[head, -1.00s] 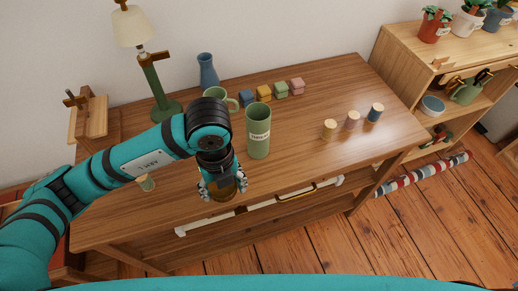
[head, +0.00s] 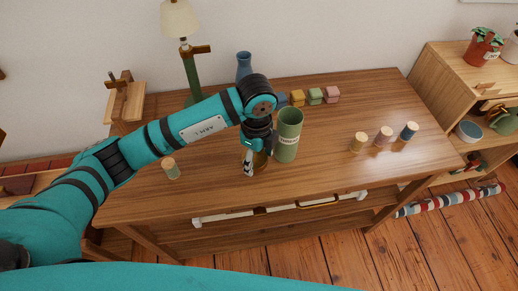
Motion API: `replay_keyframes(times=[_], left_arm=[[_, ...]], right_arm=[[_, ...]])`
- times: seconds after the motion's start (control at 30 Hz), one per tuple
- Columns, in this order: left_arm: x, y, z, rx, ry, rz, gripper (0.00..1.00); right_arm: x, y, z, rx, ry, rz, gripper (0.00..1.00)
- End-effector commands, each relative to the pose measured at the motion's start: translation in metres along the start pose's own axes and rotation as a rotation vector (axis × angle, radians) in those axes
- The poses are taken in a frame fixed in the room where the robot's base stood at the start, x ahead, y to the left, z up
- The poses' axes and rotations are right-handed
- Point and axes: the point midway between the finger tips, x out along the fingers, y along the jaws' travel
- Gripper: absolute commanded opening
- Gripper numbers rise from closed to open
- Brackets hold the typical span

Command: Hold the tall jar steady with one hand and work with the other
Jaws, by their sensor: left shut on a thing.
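I cannot tell whether the amber jar touches the desk or the green jar. My right gripper is out of view.
Several coloured blocks (head: 315,96) and a blue vase (head: 244,66) stand at the back. Three cork-like pieces (head: 385,135) stand at the right, another (head: 171,168) at the left. A lamp (head: 181,30) stands behind my arm. The desk's right front is clear.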

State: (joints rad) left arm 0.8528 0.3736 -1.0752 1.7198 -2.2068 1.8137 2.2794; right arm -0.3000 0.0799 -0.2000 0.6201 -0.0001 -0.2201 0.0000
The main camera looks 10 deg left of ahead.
Motion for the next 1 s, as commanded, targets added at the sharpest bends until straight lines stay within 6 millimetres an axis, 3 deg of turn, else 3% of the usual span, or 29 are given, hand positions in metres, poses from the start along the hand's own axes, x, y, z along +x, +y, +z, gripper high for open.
replay_keyframes(times=[0.1, 0.27, 0.37, 0.6, 0.97, 1.0], left_arm=[[0.001, -0.023, 0.013, -0.002, 0.000, 0.000, 0.23], [0.003, -0.037, 0.021, 0.002, 0.001, 0.000, 0.23], [0.007, -0.038, 0.022, 0.003, 0.001, 0.001, 0.23], [0.036, -0.038, 0.022, 0.002, 0.000, 0.003, 0.23], [0.043, -0.038, 0.022, 0.003, 0.000, 0.000, 0.23], [0.042, -0.038, 0.022, 0.003, 0.000, 0.000, 0.64]], right_arm=[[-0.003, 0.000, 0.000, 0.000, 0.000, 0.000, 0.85], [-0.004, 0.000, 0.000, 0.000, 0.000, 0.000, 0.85], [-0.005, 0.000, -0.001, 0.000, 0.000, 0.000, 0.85], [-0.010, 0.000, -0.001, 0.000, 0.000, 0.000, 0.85], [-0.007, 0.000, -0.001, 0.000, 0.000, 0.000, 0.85], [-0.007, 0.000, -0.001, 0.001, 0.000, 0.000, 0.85]])
